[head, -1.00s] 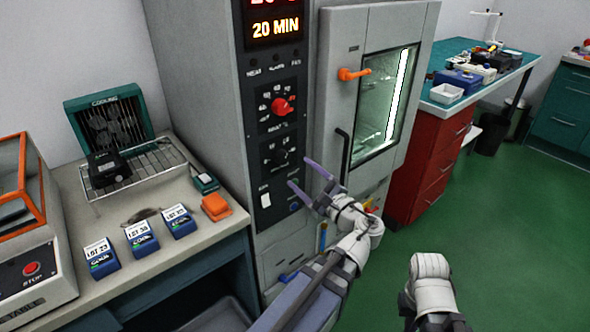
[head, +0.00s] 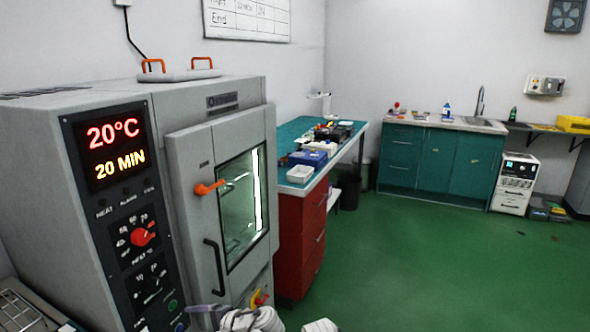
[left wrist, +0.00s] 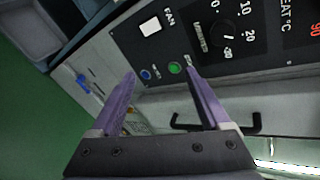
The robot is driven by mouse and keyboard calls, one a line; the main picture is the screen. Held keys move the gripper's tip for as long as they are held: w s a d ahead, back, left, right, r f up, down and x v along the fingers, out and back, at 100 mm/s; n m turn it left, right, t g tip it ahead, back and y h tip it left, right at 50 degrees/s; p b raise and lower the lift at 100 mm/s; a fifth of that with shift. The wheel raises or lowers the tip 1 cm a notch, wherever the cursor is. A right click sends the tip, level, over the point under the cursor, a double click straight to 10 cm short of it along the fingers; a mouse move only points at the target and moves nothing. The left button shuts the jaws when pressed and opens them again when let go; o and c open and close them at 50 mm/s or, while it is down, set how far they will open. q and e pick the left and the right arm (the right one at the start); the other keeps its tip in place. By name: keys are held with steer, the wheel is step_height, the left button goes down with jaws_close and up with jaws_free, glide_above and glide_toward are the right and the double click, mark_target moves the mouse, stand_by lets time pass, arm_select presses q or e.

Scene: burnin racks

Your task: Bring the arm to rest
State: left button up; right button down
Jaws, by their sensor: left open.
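My left gripper (left wrist: 160,72) is open and empty in the left wrist view, its two purple fingers spread in front of the oven's control panel (left wrist: 185,50). A green button and a blue button show between and beyond the fingertips. The fingers look apart from the panel.
The grey oven (head: 215,92) shows 20°C and 20 MIN, with its door closed. A red drawer cabinet (head: 300,245) under a green-topped bench stands beyond it. Teal cabinets (head: 430,160) and a sink stand at the back. Green floor (head: 440,270) is clear at right.

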arm_select(q)
steer(key=s+d+n+g+h+p, duration=0.2)
steer(key=s+d+h+p, duration=0.3)
steer(key=d, duration=0.4)
steer(key=s+d+n+g+h+p, duration=0.3)
steer(key=s+d+h+p, duration=0.2)
steer(key=d, duration=0.5)
steer(key=shift+s+r, duration=0.2)
steer(key=shift+r, duration=0.2)
arm_select(e)
step_height(320, 180, up, 13)
arm_select(q)
steer(key=shift+d, duration=0.1)
arm_select(e)
steer(key=shift+f, duration=0.1)
